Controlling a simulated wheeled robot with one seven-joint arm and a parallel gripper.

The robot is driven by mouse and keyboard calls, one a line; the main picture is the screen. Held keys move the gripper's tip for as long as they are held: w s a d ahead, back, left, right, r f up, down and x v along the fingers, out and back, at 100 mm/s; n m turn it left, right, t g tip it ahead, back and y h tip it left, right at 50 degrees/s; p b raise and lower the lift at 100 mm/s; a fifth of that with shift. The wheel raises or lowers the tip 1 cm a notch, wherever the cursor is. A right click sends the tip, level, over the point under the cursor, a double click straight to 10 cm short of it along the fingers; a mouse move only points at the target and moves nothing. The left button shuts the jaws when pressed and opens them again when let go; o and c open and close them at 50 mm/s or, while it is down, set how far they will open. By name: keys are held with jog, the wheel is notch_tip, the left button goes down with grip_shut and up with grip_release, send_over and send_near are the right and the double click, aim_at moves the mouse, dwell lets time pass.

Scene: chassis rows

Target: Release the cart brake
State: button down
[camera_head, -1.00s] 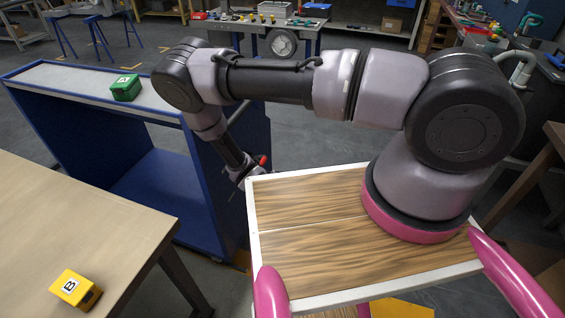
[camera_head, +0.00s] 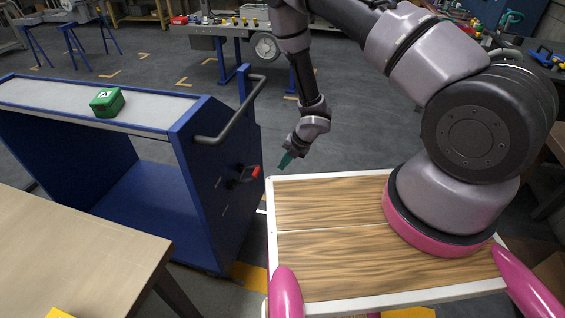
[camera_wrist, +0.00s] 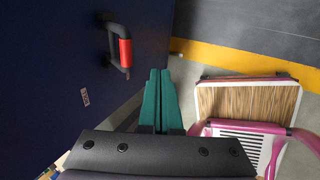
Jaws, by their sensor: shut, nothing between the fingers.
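The blue cart (camera_head: 190,150) stands at the left, with a dark push handle (camera_head: 232,115) on its near end panel. The brake lever (camera_head: 246,176), dark with a red grip, sits low on that panel. In the wrist view the lever's red grip (camera_wrist: 125,52) shows at the upper left, with the dark bar beside it. My gripper (camera_head: 284,163) has green fingers and points down, to the right of the lever and apart from it. In the wrist view the fingers (camera_wrist: 158,72) are together with nothing between them.
A green box marked A (camera_head: 107,102) lies on the cart's top. A beige table (camera_head: 70,250) is at the lower left. My own wooden-topped base fills the lower right. Open floor lies behind my gripper, with a workbench (camera_head: 215,28) farther back.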

aim_at(257, 171)
jog(key=w+a+f, duration=0.2)
jog(key=a+f, duration=0.3)
jog(key=a, duration=0.1)
jog(key=shift+w+a+f, duration=0.15)
jog(key=shift+a+f, duration=0.1)
jog(key=shift+a, duration=0.05)
jog(key=shift+w+a+r, duration=0.15)
jog(key=shift+a+r, duration=0.25)
jog(key=shift+r, duration=0.2)
jog(key=shift+w+a+r, duration=0.15)
jog(key=shift+a+r, duration=0.2)
jog(key=shift+r, duration=0.25)
jog(key=shift+r, duration=0.1)
